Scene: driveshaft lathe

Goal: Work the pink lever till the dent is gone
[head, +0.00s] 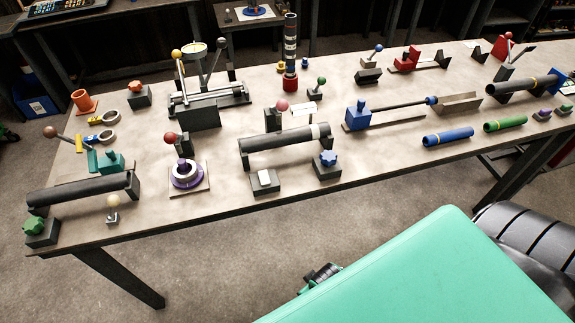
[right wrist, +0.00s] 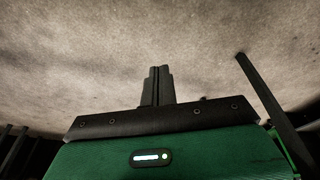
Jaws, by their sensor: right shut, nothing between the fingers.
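The pink lever knob (head: 282,105) stands on a small dark block (head: 277,120) on the table in the head view, just behind a dark shaft (head: 285,139). The shaft lies on a stand and has a pale band near its right end. I cannot make out a dent at this size. My left gripper is in neither view.
The table (head: 225,215) holds several other knobbed levers, including a red one (head: 170,137) by a purple ring (head: 185,174). Bare tabletop lies between the fixtures.

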